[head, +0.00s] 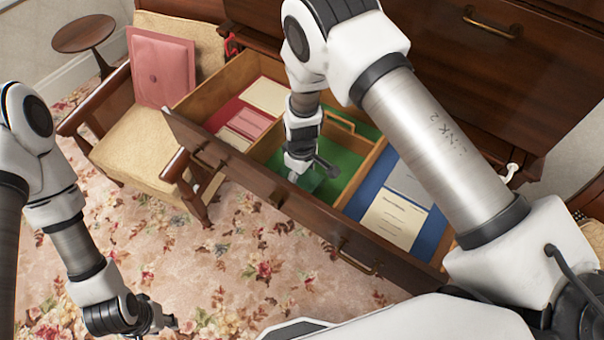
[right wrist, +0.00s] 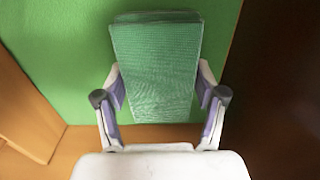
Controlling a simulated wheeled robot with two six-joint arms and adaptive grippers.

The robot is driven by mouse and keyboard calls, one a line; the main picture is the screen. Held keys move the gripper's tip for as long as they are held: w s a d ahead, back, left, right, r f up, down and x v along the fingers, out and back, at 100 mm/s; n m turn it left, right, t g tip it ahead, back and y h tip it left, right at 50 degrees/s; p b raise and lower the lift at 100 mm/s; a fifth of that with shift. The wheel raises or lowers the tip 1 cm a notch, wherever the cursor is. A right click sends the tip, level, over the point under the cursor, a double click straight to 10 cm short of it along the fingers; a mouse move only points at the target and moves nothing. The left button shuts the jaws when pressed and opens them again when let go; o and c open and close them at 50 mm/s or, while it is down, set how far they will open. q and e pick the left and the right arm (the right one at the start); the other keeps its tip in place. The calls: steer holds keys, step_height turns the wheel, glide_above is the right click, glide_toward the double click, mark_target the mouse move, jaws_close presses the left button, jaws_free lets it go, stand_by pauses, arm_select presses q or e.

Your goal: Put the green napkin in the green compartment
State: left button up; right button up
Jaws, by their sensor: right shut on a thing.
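The green napkin (right wrist: 155,75) is folded into a flat block and sits between the fingers of my right gripper (right wrist: 160,97) in the right wrist view. The gripper is shut on it. In the head view my right gripper (head: 305,172) reaches down into the green compartment (head: 345,162), the middle section of the open drawer. The napkin (head: 309,182) is only partly visible there. In the right wrist view the green floor (right wrist: 70,50) lies behind the napkin; I cannot tell if they touch. My left gripper (head: 150,322) is low over the carpet, away from the drawer, its fingers unclear.
The drawer's red compartment (head: 226,116) on the left holds pink and cream items. The blue compartment (head: 371,195) on the right holds a grey item and a cream booklet (head: 394,218). Wooden dividers separate them. A chair (head: 140,150) with a pink cushion stands at left.

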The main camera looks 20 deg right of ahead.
mark_target(301, 177)
steer(key=shift+f, duration=0.35)
steer(key=shift+s+a+r, duration=0.1)
steer(key=shift+s+r, duration=0.05)
steer(key=shift+s, duration=0.1)
steer(key=o, duration=1.1)
steer(key=shift+w+f, duration=0.1)
steer(key=shift+f, duration=0.15)
steer(key=shift+r, duration=0.2)
step_height(301, 177, up, 12)
steer(key=b, duration=0.3)
